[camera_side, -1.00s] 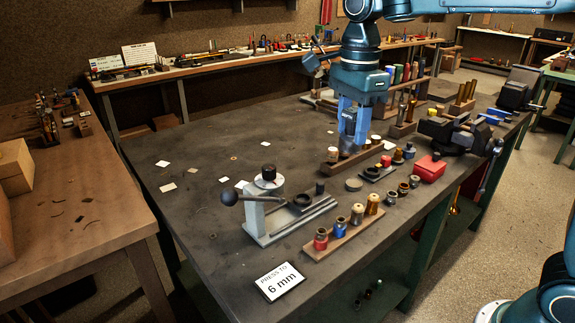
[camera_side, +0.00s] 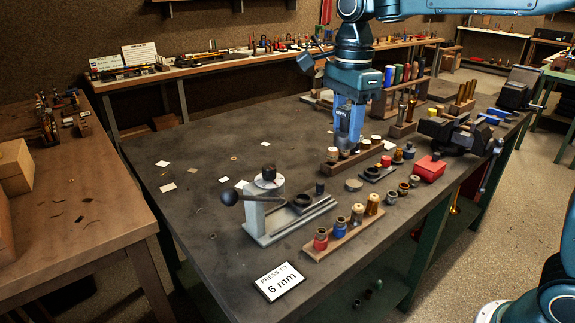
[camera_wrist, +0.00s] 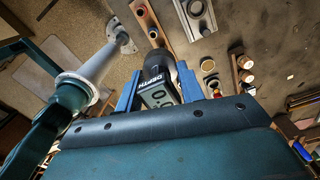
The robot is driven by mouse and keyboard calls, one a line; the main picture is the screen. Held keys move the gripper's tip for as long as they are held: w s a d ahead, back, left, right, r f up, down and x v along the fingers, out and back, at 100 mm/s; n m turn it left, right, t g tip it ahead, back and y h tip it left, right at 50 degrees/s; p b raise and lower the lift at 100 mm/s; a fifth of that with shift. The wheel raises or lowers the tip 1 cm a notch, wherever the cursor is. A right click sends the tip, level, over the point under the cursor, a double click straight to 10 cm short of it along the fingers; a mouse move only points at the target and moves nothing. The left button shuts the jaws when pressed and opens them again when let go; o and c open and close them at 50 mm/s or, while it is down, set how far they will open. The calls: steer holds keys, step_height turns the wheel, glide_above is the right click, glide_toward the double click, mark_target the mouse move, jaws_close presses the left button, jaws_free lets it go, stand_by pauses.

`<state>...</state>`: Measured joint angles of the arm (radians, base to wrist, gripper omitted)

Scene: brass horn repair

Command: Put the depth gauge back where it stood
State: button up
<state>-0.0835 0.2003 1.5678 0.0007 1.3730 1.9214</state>
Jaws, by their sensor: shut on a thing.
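My gripper (camera_side: 347,125) is shut on the depth gauge (camera_wrist: 160,93). In the wrist view the gauge has a dark body, a "DEPTH" label and a digital display, and sits between my two blue fingers. In the side view my fingers mostly hide it. My gripper is upright over the long wooden rack (camera_side: 330,167), which holds several small pieces, including a pale-topped one (camera_side: 333,154). I cannot tell whether the gauge's lower end touches the rack.
A grey lever press (camera_side: 262,222) stands at the front left of the dark bench. A front rack (camera_side: 345,238) holds several pieces. A red box (camera_side: 429,168) and a vise (camera_side: 455,133) are to the right. The bench's left part is mostly clear.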

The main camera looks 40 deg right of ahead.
steer(key=w+d+f, duration=0.6)
steer(key=w+f, duration=0.2)
steer(key=w, duration=0.1)
steer(key=w+d+f, duration=0.6)
steer(key=w+f, duration=0.3)
steer(key=w, duration=0.1)
steer(key=shift+d, duration=0.25)
steer(key=shift+w+f, duration=0.1)
steer(key=shift+f, duration=0.1)
steer(key=shift+f, duration=2.7)
steer(key=shift+f, duration=0.15)
steer(key=o, duration=1.3)
steer(key=shift+o, duration=0.3)
